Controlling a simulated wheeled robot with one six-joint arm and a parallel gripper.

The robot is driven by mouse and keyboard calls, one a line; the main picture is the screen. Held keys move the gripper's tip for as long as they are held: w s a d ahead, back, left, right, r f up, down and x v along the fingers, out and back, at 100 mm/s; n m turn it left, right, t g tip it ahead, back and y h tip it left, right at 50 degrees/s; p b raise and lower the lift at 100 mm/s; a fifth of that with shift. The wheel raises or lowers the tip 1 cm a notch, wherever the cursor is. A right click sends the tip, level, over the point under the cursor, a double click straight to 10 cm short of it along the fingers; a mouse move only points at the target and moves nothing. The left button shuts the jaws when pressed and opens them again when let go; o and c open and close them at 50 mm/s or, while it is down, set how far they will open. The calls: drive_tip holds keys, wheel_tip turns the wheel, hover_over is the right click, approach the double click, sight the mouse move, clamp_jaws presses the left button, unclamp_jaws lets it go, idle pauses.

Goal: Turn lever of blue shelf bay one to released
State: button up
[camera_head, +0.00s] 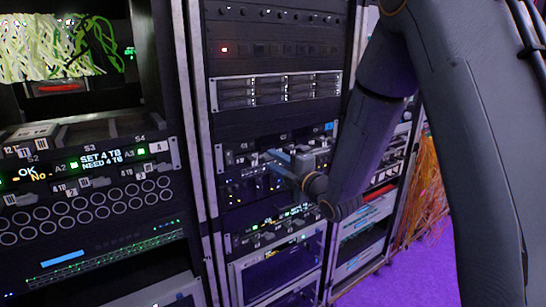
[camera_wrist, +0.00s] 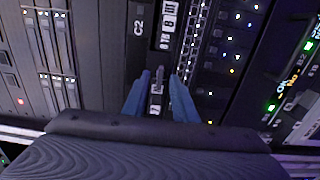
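My gripper (camera_head: 279,160) has blue fingers and is at the front of the middle rack, at a shelf row with a small blue tag (camera_head: 328,127) at its right end. In the wrist view, the two fingers of my gripper (camera_wrist: 160,78) are apart. A small grey lever (camera_wrist: 157,82) stands between their tips, with gaps at both sides; I cannot tell how close it is in depth. A label reading C2 (camera_wrist: 138,27) is beside it. In the head view, my gripper hides part of that row. Which bay this lever belongs to is not clear.
Drive units (camera_head: 280,90) sit above the row, and lit modules (camera_head: 270,225) sit below. A left rack (camera_head: 95,205) has a display reading SET 4 TB, NEED 4 TB. Orange cables (camera_head: 425,190) hang at the right. Purple floor (camera_head: 415,275) is clear at lower right.

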drive_tip(key=shift+x, duration=0.85)
clamp_jaws()
drive_tip(key=shift+m, duration=0.4)
drive_tip(key=m+b, duration=0.4)
drive_tip(key=m, duration=1.2)
drive_tip(key=shift+m, duration=0.7)
